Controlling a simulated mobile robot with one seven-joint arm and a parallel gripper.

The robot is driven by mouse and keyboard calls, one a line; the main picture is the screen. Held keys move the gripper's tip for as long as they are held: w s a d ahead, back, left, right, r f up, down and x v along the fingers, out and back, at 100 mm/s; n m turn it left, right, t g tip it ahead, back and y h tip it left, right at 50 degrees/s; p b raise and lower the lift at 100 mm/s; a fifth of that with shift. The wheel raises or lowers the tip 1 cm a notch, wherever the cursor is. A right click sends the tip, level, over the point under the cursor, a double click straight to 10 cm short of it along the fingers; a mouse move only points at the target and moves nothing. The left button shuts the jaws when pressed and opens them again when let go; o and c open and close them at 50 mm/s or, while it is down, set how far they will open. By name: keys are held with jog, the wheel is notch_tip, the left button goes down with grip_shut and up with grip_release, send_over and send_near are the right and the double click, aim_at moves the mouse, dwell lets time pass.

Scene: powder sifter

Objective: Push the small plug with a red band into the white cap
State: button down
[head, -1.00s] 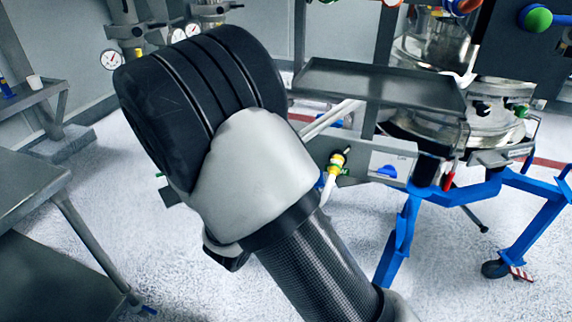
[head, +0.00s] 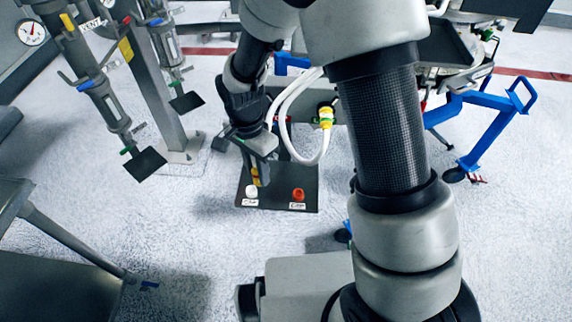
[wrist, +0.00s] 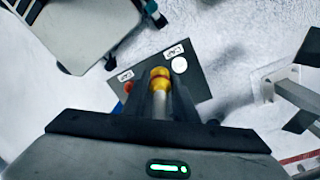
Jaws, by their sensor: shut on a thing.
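My gripper (head: 260,165) points down over a dark plate and is shut on a slim plug with a yellow end (wrist: 160,74) and a pale shaft. The white cap (head: 251,191) sits on the plate at the left in the head view, just below the plug. In the wrist view the white cap (wrist: 179,64) is to the right of the plug's yellow end. I cannot tell the height gap between them; they look apart in the wrist view.
The dark plate (head: 276,204) also bears an orange-red cap (head: 298,194) to the right, with white labels in front of both caps. A white hose (head: 308,158) with a yellow-green fitting hangs close behind. Steel stands with gauges are at the left. A blue frame is at the right.

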jog(key=shift+m+t+y, duration=0.3)
jog(key=shift+m+t, duration=0.1)
jog(key=shift+m, duration=0.5)
jog(key=shift+w+a+f+b, duration=0.35)
jog(key=shift+a+f+b, duration=0.1)
jog(key=shift+f+b, duration=0.45)
jog(key=shift+w+a+f+b, duration=0.45)
jog(key=shift+f+b, duration=0.25)
jog(key=shift+f, duration=0.35)
jog(key=shift+w+a+f+b, duration=0.3)
jog(key=shift+a+f+b, duration=0.15)
jog(key=shift+f+b, duration=0.45)
jog(key=shift+f+b, duration=0.65)
jog(key=shift+f, duration=0.35)
jog(key=c, duration=1.4)
grip_release()
jog(key=shift+o, duration=0.2)
jog(key=shift+r, duration=0.1)
notch_tip(320, 180, up, 17)
jog(key=p, duration=0.4)
jog(key=shift+r, duration=0.2)
